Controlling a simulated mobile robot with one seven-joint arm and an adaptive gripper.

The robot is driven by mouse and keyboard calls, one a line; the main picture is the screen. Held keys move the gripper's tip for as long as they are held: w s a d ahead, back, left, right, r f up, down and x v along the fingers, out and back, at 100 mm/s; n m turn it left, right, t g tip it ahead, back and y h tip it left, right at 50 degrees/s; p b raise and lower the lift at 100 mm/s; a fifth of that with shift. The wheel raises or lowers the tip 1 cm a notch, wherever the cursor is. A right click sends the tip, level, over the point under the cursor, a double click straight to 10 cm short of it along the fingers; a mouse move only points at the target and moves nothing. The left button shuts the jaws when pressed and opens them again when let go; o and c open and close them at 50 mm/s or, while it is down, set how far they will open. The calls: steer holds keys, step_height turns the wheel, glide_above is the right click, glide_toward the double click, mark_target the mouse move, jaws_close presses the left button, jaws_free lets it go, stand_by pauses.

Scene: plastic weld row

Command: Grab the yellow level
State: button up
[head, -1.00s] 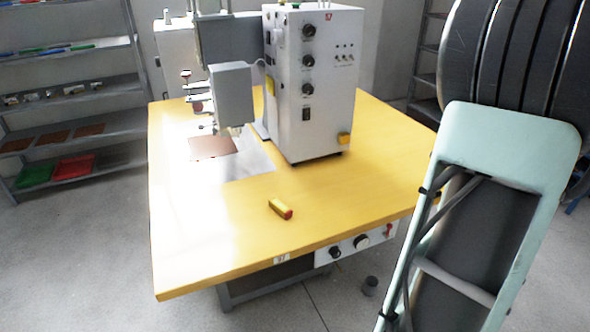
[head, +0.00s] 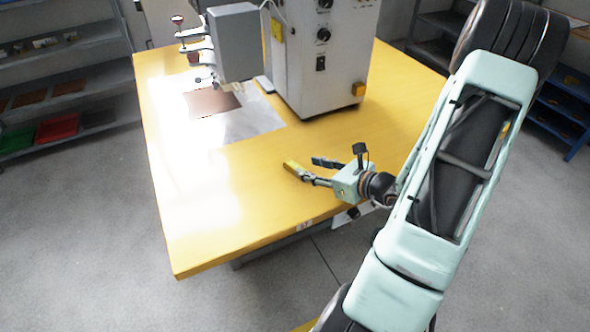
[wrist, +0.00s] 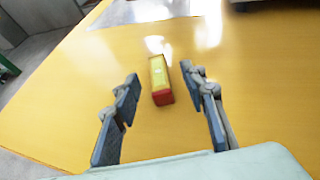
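The yellow level (wrist: 159,74), a small yellow block with a red end, lies on the yellow table. In the wrist view its red end faces my gripper (wrist: 160,92), and it sits between the two blue-padded fingertips with a gap on each side. The fingers are spread and empty. In the head view the level (head: 291,166) shows beside the fingertips of my gripper (head: 308,169), partly hidden by the nearer finger. Whether the fingers are at the level's height is hard to tell.
A white and grey welding machine (head: 325,75) stands at the back of the yellow table (head: 215,220). A brown sheet (head: 212,102) lies on a metal plate under its head. Shelves (head: 60,85) stand at the left. The table's front left is clear.

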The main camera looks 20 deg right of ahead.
mark_target(296, 166)
steer(key=x, duration=0.6)
steer(key=shift+a+f+b, duration=0.25)
steer(key=shift+f+b, duration=0.15)
steer(key=shift+f, duration=0.1)
steer(key=shift+c, duration=0.3)
jaws_close()
